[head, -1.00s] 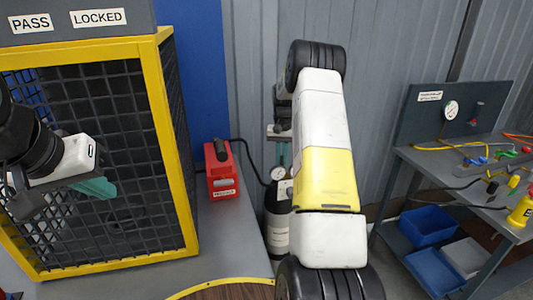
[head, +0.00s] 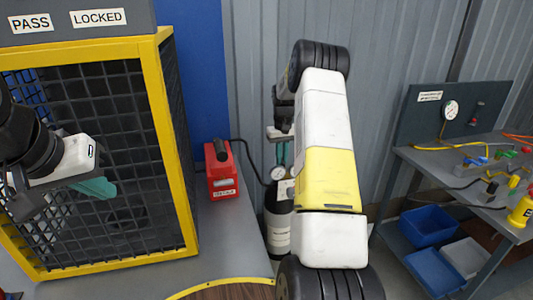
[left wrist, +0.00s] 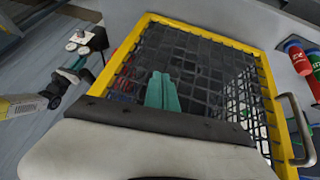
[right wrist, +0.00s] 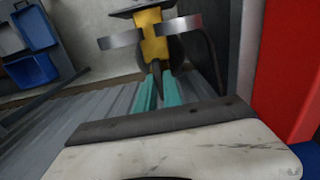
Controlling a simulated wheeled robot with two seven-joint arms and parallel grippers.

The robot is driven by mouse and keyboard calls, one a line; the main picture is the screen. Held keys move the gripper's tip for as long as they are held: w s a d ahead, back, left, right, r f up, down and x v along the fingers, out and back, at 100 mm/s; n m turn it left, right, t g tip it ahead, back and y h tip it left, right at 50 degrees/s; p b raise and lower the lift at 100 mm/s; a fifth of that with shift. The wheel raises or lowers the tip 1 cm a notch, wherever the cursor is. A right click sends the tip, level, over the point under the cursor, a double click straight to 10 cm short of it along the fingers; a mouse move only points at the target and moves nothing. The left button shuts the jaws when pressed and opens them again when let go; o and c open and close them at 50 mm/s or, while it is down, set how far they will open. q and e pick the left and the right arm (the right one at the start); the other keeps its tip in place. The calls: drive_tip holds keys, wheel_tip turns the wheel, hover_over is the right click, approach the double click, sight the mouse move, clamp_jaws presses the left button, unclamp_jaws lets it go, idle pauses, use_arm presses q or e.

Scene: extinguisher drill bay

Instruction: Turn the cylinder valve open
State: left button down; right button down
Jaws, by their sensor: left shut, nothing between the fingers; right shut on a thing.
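The dark cylinder (head: 278,228) with a white label stands on the floor behind the bench, partly hidden by my right arm. Its round gauge (head: 278,174) and black hose are at the top. My right gripper (head: 283,155) points down at the cylinder top. In the right wrist view its teal fingers (right wrist: 159,90) are shut on a dark, narrow part below a yellow piece (right wrist: 153,40) with grey bands; I take this part for the valve handle. Whether the valve is turned cannot be told. My left gripper (head: 97,187) is shut and empty before the cage; it shows in the left wrist view (left wrist: 163,90).
A yellow-framed mesh cage (head: 160,130) stands at left. A red case (head: 221,172) sits on the grey bench beside the cylinder. At right is a workbench (head: 450,175) with a gauge panel, cables and blue bins (head: 430,225) below.

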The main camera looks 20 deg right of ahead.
drive_tip(key=c, duration=1.5)
unclamp_jaws()
wheel_tip(320, 180, up, 8)
drive_tip(key=shift+f, duration=0.1)
